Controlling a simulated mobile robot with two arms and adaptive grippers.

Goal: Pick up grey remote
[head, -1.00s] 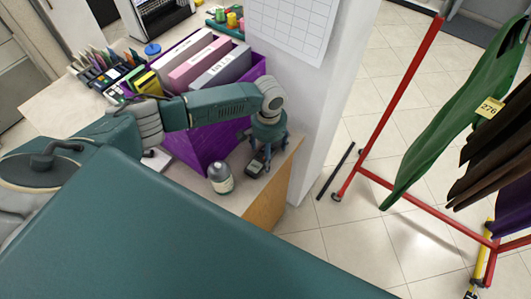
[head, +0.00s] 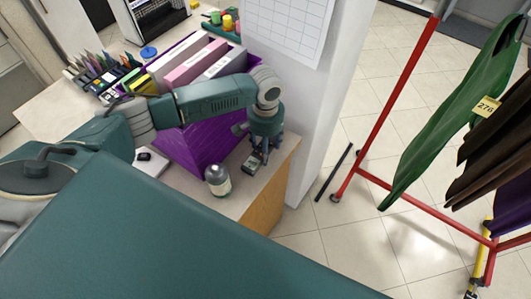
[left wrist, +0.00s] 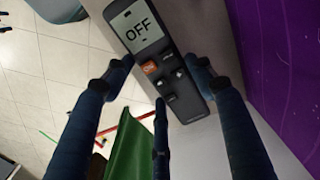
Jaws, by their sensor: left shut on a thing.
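The grey remote (left wrist: 168,60) is dark grey with an "OFF" display, an orange button and several small buttons. In the head view the remote (head: 251,163) is at the right end of the counter, beside the purple bin. My left gripper (head: 262,155) is over it, pointing down. In the left wrist view the fingers of my left gripper (left wrist: 164,72) are on both sides of the remote, shut on it. I cannot tell whether the remote is clear of the counter. My right gripper is not in view.
A grey bottle (head: 217,180) stands left of the remote. The purple bin (head: 190,148) holds binders. A white pillar (head: 318,110) rises behind the counter (head: 262,196). A small device (head: 150,160) lies farther left. A red clothes rack (head: 398,95) stands on the right.

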